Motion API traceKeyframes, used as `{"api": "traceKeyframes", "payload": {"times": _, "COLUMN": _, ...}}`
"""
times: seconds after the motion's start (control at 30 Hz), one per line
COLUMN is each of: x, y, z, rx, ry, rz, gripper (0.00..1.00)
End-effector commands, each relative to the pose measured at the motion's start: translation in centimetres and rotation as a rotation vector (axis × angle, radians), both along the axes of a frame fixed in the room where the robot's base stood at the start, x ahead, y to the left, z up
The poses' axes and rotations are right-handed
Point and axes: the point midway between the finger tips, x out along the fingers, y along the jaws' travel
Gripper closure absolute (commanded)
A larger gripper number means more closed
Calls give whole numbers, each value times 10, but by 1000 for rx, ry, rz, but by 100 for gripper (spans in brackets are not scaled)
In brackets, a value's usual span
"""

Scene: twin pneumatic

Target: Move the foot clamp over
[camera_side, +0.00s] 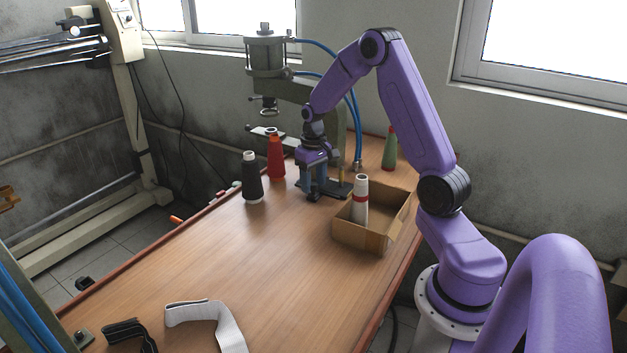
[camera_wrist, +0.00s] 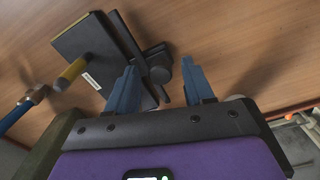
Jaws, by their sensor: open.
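In the side view my gripper (camera_side: 315,191) is low over the table beside the base of the pneumatic press (camera_side: 266,57). There the fingers largely hide the clamp.
A cardboard box (camera_side: 358,238) holding a white cone (camera_side: 360,211) stands close right of my gripper. A black cone (camera_side: 252,181) and a red cone (camera_side: 275,160) stand left, a green cone (camera_side: 389,154) behind. Straps (camera_side: 226,325) lie in front. The table's middle is clear.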

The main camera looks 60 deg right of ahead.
Motion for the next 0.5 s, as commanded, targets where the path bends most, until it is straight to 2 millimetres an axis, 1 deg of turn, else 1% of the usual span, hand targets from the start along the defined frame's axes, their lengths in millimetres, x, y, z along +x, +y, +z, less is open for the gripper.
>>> {"api": "traceKeyframes", "payload": {"times": 0.03, "x": 0, "y": 0, "z": 0, "rx": 0, "ry": 0, "rz": 0, "gripper": 58}}
{"api": "traceKeyframes", "payload": {"times": 0.07, "x": 0, "y": 0, "z": 0, "rx": 0, "ry": 0, "rz": 0, "gripper": 67}}
{"api": "traceKeyframes", "payload": {"times": 0.1, "x": 0, "y": 0, "z": 0, "rx": 0, "ry": 0, "rz": 0, "gripper": 80}}
{"api": "traceKeyframes", "payload": {"times": 0.17, "x": 0, "y": 0, "z": 0, "rx": 0, "ry": 0, "rz": 0, "gripper": 100}}
{"api": "traceKeyframes", "payload": {"times": 0.33, "x": 0, "y": -2, "z": 0, "rx": 0, "ry": 0, "rz": -1, "gripper": 100}}
{"api": "traceKeyframes", "payload": {"times": 0.5, "x": 1, "y": -22, "z": 0, "rx": 0, "ry": 1, "rz": -3, "gripper": 100}}
